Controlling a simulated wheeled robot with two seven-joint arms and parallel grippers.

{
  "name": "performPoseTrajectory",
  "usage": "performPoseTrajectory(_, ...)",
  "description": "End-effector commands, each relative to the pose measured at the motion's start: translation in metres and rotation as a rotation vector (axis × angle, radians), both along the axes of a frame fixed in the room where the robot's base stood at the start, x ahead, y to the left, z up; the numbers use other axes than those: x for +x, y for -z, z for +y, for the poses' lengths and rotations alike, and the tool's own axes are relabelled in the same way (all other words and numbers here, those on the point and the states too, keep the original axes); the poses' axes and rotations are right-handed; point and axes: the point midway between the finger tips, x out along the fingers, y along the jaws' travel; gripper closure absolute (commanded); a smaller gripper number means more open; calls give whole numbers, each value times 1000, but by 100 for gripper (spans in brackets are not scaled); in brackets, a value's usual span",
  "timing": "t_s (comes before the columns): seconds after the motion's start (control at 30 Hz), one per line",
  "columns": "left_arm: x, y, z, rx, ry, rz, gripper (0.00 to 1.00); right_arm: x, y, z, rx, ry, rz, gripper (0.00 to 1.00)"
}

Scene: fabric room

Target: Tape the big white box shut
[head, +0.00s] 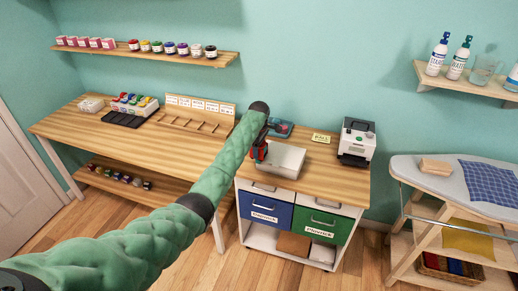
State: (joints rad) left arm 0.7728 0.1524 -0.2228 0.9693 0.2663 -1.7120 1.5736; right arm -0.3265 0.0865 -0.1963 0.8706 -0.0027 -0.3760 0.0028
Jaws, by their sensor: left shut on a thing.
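The big white box (285,162) sits on the wooden worktop above the drawers, with a flat pale top. My left arm reaches in from the lower left, and my left gripper (264,138) is at the box's left end. It is shut on a small red and black thing (260,151), which looks like a tape dispenser. Much of this thing is hidden by the gripper and arm. It is at the left edge of the box; I cannot tell whether it touches it. My right gripper is out of view.
A white and black machine (357,141) stands right of the box. A wooden rack (190,124) stands to the left. Blue (265,210) and green (323,226) drawers are below. The worktop's front right is clear.

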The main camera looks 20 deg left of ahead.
Motion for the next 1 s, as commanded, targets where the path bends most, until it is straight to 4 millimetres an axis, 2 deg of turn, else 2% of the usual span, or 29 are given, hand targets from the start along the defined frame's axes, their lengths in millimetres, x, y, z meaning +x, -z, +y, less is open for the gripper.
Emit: performPoseTrajectory(1.0,0,0,0,0,0,2,68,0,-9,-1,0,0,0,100)
